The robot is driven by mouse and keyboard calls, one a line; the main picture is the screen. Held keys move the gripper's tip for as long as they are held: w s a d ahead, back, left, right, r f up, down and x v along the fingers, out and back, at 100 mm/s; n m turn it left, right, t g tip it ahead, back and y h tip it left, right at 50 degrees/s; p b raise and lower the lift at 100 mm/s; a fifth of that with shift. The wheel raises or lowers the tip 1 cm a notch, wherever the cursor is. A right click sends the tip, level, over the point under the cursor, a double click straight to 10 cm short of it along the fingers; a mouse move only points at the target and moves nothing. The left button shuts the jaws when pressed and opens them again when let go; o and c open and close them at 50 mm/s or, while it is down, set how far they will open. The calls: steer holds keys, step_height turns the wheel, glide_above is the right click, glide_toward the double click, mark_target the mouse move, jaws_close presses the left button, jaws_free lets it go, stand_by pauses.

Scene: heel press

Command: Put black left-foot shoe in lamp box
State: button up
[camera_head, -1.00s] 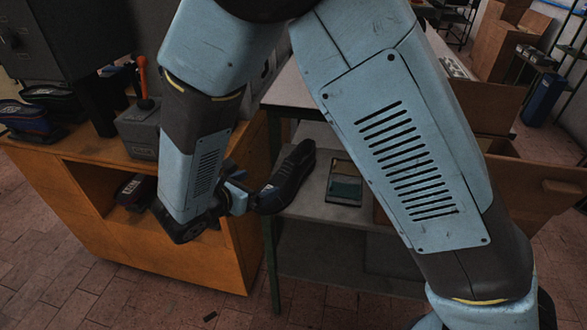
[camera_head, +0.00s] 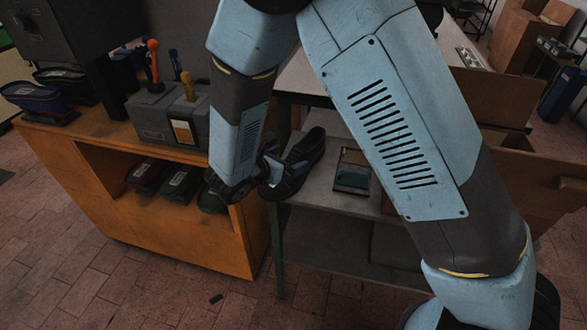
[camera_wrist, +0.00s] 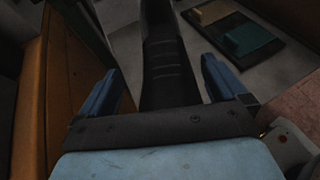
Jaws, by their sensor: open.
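A black shoe (camera_head: 306,150) lies on a grey table (camera_head: 325,205), its near end beside my gripper (camera_head: 272,172). In the wrist view the dark shoe (camera_wrist: 165,65) extends between the two blue fingers of my gripper (camera_wrist: 160,85). The fingers are apart, with a visible gap on the right side of the shoe. The near part of the shoe is hidden behind my gripper's dark palm. I cannot tell from these frames which container is the lamp box.
An orange bench (camera_head: 175,245) stands left, with dark shoes (camera_head: 180,183) in its opening and a grey lever unit (camera_head: 155,118) on top. A dark tray (camera_head: 352,172) with a greenish block lies right of the shoe. An open brown box (camera_head: 540,185) stands at the right.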

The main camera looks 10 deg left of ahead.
mark_target(294, 156)
steer(key=w+d, duration=0.2)
steer(key=w, duration=0.1)
steer(key=shift+f, duration=0.3)
steer(key=shift+w+d+f, duration=0.2)
steer(key=shift+w, duration=0.15)
steer(key=c, duration=1.5)
steer(key=shift+r, duration=0.15)
